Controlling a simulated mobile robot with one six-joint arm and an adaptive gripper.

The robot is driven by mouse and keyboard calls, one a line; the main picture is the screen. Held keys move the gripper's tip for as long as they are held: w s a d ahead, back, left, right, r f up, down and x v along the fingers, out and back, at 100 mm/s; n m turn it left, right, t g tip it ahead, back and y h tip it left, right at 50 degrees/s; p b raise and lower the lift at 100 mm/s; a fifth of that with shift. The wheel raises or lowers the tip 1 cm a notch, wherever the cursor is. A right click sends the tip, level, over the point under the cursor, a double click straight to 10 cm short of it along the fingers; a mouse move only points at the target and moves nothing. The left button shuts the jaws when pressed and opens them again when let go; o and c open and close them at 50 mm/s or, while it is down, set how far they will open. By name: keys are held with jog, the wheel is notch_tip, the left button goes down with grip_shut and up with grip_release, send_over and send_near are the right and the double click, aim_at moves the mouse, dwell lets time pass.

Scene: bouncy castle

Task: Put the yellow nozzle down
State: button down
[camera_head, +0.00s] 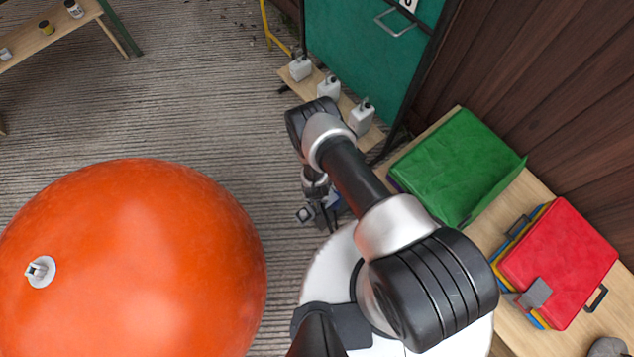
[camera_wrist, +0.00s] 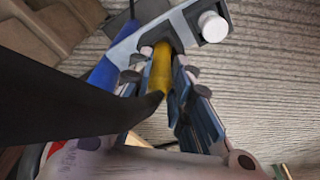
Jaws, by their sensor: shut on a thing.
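The yellow nozzle (camera_wrist: 160,68) shows in the wrist view as a narrow yellow length between the fingers of my gripper (camera_wrist: 165,82). My gripper is shut on it. A grey and blue piece with a white round knob (camera_wrist: 213,27) lies across the far end of the nozzle; I cannot tell whether they are joined. In the head view my gripper (camera_head: 322,207) is low beyond my arm, mostly hidden by it, above or near the grey ribbed floor (camera_head: 215,105). I cannot make out the nozzle in the head view.
A large orange ball (camera_head: 135,265) with a white valve fills the lower left. White bottles (camera_head: 328,88) stand on a low wooden shelf by a green panel (camera_head: 365,45). A bench at right holds a green folded piece (camera_head: 455,165) and a red case (camera_head: 560,260). Floor between is clear.

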jog(key=shift+f, duration=0.3)
jog(key=shift+f, duration=0.15)
jog(key=c, duration=1.5)
grip_release()
jog(key=shift+o, duration=0.2)
